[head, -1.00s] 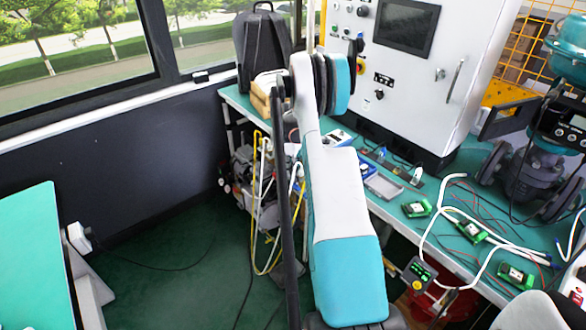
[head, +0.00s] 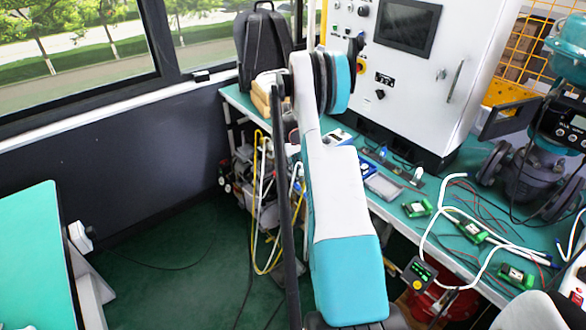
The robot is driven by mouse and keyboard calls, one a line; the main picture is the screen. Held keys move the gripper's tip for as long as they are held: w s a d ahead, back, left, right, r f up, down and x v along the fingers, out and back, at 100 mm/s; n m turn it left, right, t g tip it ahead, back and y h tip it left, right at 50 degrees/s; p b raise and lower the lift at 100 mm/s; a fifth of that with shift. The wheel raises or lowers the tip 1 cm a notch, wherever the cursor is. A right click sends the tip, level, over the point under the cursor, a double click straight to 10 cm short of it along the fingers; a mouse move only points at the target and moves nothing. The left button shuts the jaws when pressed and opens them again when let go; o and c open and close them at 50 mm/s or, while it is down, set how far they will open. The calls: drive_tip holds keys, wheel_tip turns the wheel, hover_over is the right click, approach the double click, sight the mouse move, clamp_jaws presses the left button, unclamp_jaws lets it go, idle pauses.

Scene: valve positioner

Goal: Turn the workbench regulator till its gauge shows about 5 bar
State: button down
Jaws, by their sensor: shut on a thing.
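The workbench regulator (head: 419,273) sits at the front edge of the bench, lower right in the head view. Its small dark gauge has green lit marks, too small to read. A yellow part shows at its lower edge. My gripper (head: 442,303) is only partly visible, low and just right of the gauge. It appears shut on the regulator's knob, but the contact is largely hidden. My white and teal arm link (head: 345,270) stands large in the middle of the view.
The green bench holds small green circuit boards (head: 471,231), a white hose (head: 424,236), thin wires and a grey tray (head: 383,188). A white control cabinet (head: 440,95) stands behind, with a valve (head: 530,178) at right. A teal table (head: 35,250) is at left; open floor lies between.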

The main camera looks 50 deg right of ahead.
drive_tip(key=shift+m, duration=0.8)
drive_tip(key=shift+a, duration=0.1)
drive_tip(key=c, duration=1.7)
unclamp_jaws()
drive_tip(key=shift+r, duration=0.1)
wheel_tip(320, 180, up, 12)
drive_tip(key=shift+f, duration=0.1)
